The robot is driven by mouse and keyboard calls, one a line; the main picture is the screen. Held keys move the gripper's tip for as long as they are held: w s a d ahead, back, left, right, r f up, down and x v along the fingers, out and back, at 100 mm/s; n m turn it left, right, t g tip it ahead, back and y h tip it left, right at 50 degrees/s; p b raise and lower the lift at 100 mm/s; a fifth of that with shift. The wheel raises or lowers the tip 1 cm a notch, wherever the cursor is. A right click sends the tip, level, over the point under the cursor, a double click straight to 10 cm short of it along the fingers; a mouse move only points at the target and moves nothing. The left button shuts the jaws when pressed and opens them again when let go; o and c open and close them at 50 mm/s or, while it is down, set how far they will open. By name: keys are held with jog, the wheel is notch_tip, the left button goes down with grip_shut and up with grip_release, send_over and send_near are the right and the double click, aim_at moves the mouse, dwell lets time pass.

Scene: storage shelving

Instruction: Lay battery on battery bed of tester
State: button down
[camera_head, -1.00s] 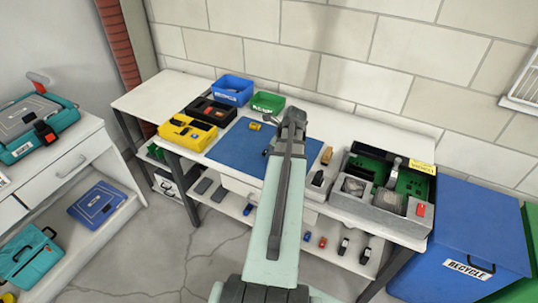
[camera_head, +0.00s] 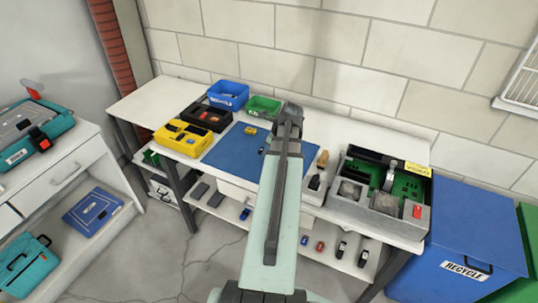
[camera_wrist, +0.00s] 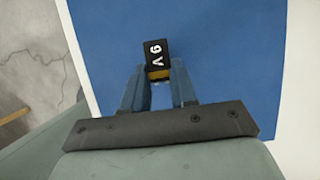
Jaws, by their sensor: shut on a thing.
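My gripper (camera_wrist: 158,76) is shut on a small black battery (camera_wrist: 157,52) marked 9V, with a gold band at its near end. The battery sits between the two fingertips, over the blue mat (camera_wrist: 215,50); its height above the mat is hard to judge. In the head view my arm hides most of my gripper and the held battery. A grey unit with green boards (camera_head: 421,230) stands at the right of the bench. A yellow case (camera_head: 183,137) stands at the left. I cannot tell for sure which is the tester, and its battery bed is not clearly seen.
A small yellow item (camera_head: 250,130) lies on the mat's far part. A black case (camera_head: 207,115), a blue bin (camera_head: 228,94) and a green bin (camera_head: 264,106) stand at the back left. A blue recycle bin (camera_head: 470,240) stands at the right.

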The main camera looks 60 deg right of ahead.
notch_tip(320, 180, up, 7)
jog(key=shift+f, duration=0.15)
jog(key=w+a+n+y, duration=0.15)
jog(key=w+a, duration=0.45)
jog(key=w, duration=0.6)
notch_tip(320, 180, up, 5)
jog(key=m+h, duration=0.2)
send_over(174, 129)
jog(key=s, duration=0.1)
jog(key=shift+n+y, duration=0.25)
jog(key=shift+s+d+f, duration=0.1)
jog(key=shift+s+f, duration=0.05)
jog(key=shift+f, duration=4.55)
jog(key=shift+f, duration=0.1)
jog(key=c, duration=0.9)
grip_release()
